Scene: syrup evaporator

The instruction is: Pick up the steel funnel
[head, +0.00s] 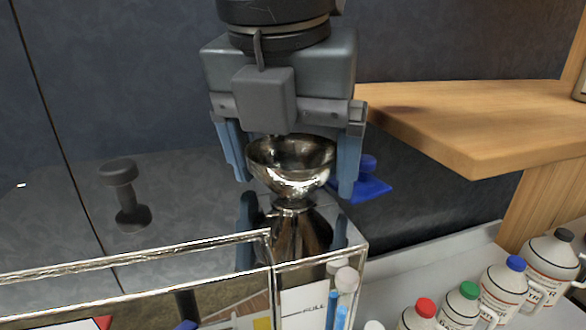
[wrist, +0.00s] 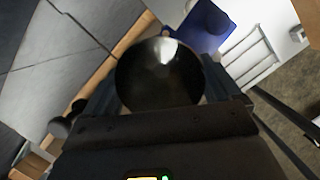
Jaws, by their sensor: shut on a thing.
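The steel funnel (head: 290,164) is a shiny metal bowl-shaped funnel in the middle of the head view, held upright with its mouth up. My gripper (head: 293,172) comes down from above with its two blue-grey fingers on either side of the funnel's bowl. It is shut on the funnel. Below the bowl, a shiny metal surface shows a mirror-like copy of it, and the narrow spout is hard to make out. In the wrist view the funnel (wrist: 158,74) appears as a dark round bowl between the fingers (wrist: 160,95).
Several white bottles with coloured caps (head: 500,288) stand at the lower right. A wooden shelf (head: 470,120) juts in at the right. A dark knob-shaped object (head: 125,195) is at the left. A blue item (head: 368,187) lies behind my gripper.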

